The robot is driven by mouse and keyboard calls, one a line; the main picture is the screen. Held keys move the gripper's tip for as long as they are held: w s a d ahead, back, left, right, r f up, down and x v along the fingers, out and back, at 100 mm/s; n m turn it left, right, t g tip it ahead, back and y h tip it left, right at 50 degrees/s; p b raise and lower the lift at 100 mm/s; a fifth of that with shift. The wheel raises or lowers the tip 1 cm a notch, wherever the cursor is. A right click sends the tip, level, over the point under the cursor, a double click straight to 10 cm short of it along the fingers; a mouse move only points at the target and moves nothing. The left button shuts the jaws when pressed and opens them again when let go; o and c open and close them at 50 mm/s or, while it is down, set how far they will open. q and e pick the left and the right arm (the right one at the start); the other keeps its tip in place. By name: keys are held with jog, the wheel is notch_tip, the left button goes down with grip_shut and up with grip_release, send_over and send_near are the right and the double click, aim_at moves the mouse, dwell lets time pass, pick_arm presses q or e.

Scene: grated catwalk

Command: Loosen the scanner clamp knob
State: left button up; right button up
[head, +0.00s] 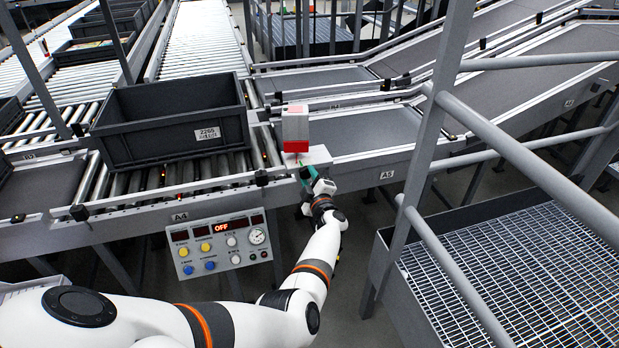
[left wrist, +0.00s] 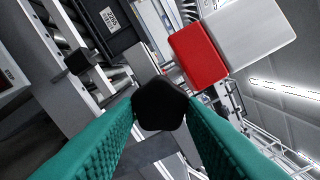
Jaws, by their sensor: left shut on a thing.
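The scanner (head: 296,125) is a grey box with a red lower part, standing on a white mount (head: 318,157) at the conveyor edge. In the left wrist view the scanner's red face (left wrist: 199,54) is just above and right of a black faceted knob (left wrist: 160,104). My left gripper (head: 303,171) is at the mount, below the scanner. Its teal fingers are shut on the knob, one on each side. My right gripper is out of view.
A dark grey tote (head: 170,125) sits on the rollers left of the scanner. A control panel (head: 219,244) with a display reading OFF hangs below the conveyor. Grey railings (head: 520,158) and a grated platform (head: 490,275) are at the right. Small black blocks (head: 261,178) line the conveyor edge.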

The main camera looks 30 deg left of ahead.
pick_arm(q)
jog(key=shift+a+r, duration=0.1)
jog(key=shift+r, duration=0.05)
dwell(0.3)
jog(key=o, duration=1)
jog(key=shift+f, duration=0.2)
